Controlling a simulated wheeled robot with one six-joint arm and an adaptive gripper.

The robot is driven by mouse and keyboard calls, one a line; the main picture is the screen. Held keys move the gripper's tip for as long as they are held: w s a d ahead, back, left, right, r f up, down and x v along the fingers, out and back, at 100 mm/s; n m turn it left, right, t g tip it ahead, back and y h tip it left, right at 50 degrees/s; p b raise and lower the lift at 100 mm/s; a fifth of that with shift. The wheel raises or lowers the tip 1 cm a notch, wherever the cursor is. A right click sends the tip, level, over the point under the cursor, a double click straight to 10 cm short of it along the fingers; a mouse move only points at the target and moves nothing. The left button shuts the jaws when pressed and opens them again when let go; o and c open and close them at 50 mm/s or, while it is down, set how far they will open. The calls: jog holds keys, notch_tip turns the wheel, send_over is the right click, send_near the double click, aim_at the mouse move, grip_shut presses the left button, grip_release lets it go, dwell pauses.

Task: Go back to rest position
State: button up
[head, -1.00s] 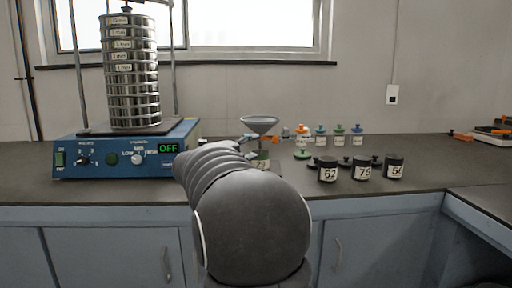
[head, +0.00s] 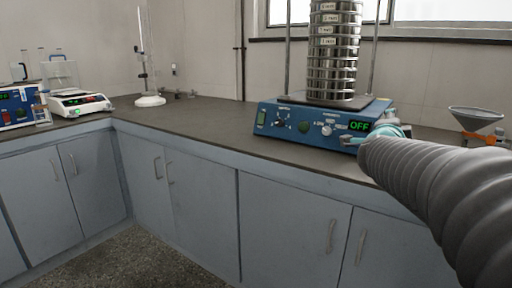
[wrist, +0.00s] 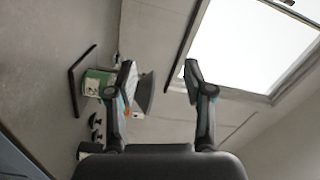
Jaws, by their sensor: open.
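My gripper (wrist: 158,72) is open in the wrist view, its two fingers spread with nothing between the tips. In the head view my arm reaches in from the right, its far end in front of the shaker's right side; the fingers cannot be made out there. The blue sieve shaker (head: 290,122) stands on the counter with its display reading OFF. A stack of metal sieves (head: 333,62) stands upright on it.
A grey funnel (head: 477,118) stands at the right. A green container (wrist: 97,82) shows beyond the left finger. A stand with a white base (head: 150,101) and a white instrument (head: 80,103) are on the left counter. Floor (head: 170,258) is clear at lower left.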

jog(key=s+a+f+n+y, duration=0.4)
jog(key=a+n+y, duration=0.15)
jog(key=a, duration=0.35)
jog(key=s+a+f+n+y, duration=0.5)
jog(key=a+n, duration=0.2)
jog(key=a, duration=0.1)
jog(key=s+a+f+n+g, duration=0.2)
jog(key=s+f+n+g, duration=0.2)
jog(key=s+f, duration=0.4)
jog(key=s+a+f+n+g, duration=0.1)
jog(key=s+f+n+g, duration=0.4)
jog(key=s+f, duration=0.4)
jog(key=s, duration=0.4)
jog(key=shift+s+a, duration=0.35)
jog(key=shift+s, duration=0.05)
grip_shut()
jog(key=w+d+r+g+h+b, duration=0.1)
jog(key=w+d+r+h+b, duration=0.2)
jog(key=w+d+r+h, duration=0.5)
jog(key=w+d+r+n+g+h+b, duration=0.1)
jog(key=w+d+r+g+h+b, duration=0.1)
jog(key=w+d+r+h, duration=0.7)
jog(key=shift+w+d+r+g+b, duration=0.15)
jog(key=shift+w+d+r+b, duration=0.25)
jog(key=shift+w+d+r, duration=2.2)
jog(key=shift+w+d+r+g+b, duration=0.15)
jog(key=shift+w+d+r+b, duration=0.4)
jog(key=shift+w+d, duration=3.95)
